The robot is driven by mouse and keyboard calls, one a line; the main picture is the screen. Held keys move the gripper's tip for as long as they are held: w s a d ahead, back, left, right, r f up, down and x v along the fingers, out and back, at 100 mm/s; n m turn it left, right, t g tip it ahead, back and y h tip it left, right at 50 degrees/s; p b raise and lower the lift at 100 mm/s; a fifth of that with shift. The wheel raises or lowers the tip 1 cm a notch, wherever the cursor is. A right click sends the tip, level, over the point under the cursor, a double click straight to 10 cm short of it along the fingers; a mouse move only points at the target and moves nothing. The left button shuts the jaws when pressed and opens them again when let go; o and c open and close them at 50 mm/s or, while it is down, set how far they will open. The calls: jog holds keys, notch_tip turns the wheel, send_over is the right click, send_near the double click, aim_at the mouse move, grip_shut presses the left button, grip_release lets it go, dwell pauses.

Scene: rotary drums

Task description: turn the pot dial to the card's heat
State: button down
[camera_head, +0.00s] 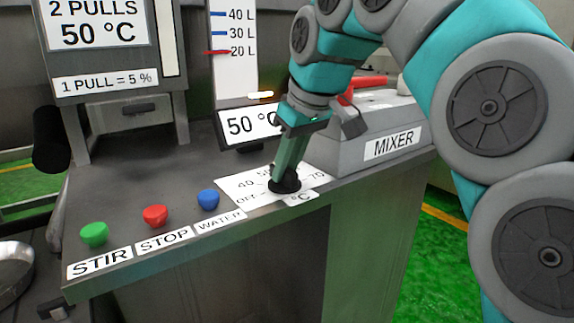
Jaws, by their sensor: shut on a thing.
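The pot dial, a black knob (285,186), sits on a white scale plate (235,186) on the sloped console. The plate reads OFF, 40, 50 and 70, with other marks hidden behind my gripper. My gripper (286,176) comes down from above and is shut on the black knob. I cannot tell where the knob points. The card (98,25) at top left reads "2 PULLS 50 °C". A display (240,127) behind the dial reads "50 °C", its right end covered by my gripper.
Green (94,234), red (155,215) and blue (208,198) buttons stand left of the dial, labelled STIR, STOP and WATER. A grey MIXER box (350,150) with a red handle (372,82) stands close on the right. A litre gauge (235,50) rises behind.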

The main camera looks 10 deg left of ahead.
jog(key=shift+m+t, duration=0.3)
jog(key=shift+m, duration=0.4)
jog(key=c, duration=0.8)
grip_release()
jog(key=shift+o, duration=0.2)
jog(key=shift+s+r, duration=0.1)
jog(key=shift+r, duration=0.05)
